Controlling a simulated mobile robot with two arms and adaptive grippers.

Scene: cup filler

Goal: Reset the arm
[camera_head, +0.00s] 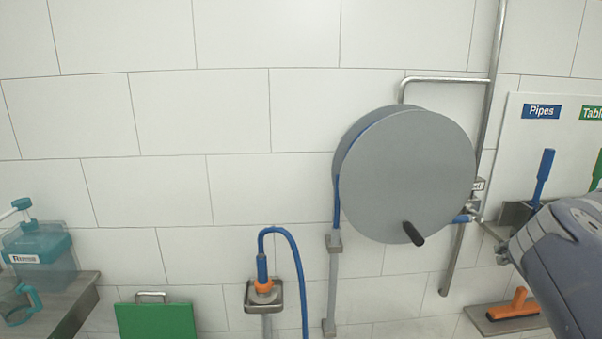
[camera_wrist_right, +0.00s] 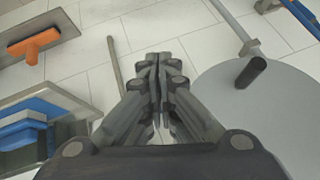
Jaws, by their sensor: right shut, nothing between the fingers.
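My right arm comes in from the right edge of the head view, and its gripper tip lies at the arm's left end near the wall rack. In the right wrist view my right gripper (camera_wrist_right: 158,70) is shut and empty, with its dark fingers together. A grey hose reel (camera_head: 405,175) with a black handle (camera_head: 413,234) is on the wall to the left of the arm. The reel also shows at the right of the wrist view (camera_wrist_right: 235,105), apart from the fingers. My left gripper is in neither view.
An orange-headed brush (camera_head: 513,306) lies on a low shelf at the right. A blue hose with an orange nozzle (camera_head: 264,285) sits in a metal holder. A teal dispenser (camera_head: 40,254) and teal cup (camera_head: 19,304) stand on a left shelf. A green panel (camera_head: 158,320) is low on the wall.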

